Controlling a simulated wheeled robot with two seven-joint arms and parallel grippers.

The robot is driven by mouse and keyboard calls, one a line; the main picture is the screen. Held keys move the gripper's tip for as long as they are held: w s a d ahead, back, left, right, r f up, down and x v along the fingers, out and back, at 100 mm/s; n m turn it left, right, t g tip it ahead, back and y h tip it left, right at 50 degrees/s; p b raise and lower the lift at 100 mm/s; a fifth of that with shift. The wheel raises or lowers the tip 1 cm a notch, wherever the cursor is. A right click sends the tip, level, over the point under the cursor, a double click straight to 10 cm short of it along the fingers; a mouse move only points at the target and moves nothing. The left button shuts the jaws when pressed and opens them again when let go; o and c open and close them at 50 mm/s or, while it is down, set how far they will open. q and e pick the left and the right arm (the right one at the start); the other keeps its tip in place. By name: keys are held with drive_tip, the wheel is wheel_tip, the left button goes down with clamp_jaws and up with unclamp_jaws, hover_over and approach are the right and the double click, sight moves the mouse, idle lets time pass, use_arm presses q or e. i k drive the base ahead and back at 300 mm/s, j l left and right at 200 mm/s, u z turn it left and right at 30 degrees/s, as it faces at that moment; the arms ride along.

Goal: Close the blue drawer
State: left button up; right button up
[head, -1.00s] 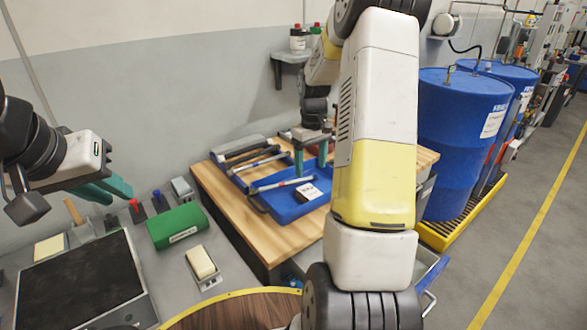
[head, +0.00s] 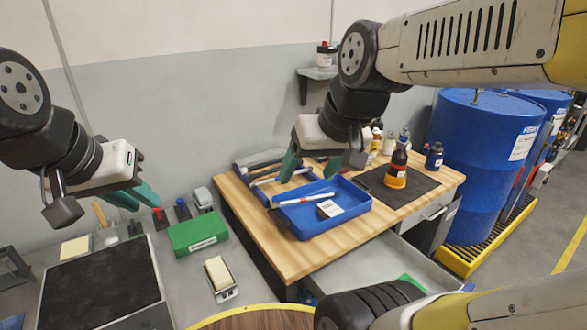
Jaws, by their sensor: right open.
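An open drawer (head: 365,267) sticks out from under the front right side of the wooden workbench (head: 262,232). Its pale grey inside shows, with something green in it. Small bits of blue show at its edges, and my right arm hides most of its front. My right gripper (head: 322,166) is open and empty, with green fingers, above the back of the benchtop and away from the drawer. My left gripper (head: 134,198) hangs over the grey side bench at the left, far from the drawer. Its green fingers overlap, so the gap between them is unclear.
A blue tray (head: 322,222) with a small box sits on the benchtop below my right gripper. A closed grey drawer (head: 430,216) is at the right. Blue barrels (head: 485,150) stand beyond.

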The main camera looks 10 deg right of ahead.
sight(385, 257)
drive_tip(key=k+z, duration=0.1)
drive_tip(key=z, duration=0.85)
drive_tip(key=k+l+z, duration=0.1)
drive_tip(key=z, duration=0.35)
drive_tip(key=l+z, duration=0.15)
drive_tip(key=z, duration=0.3)
drive_tip(key=k, duration=0.05)
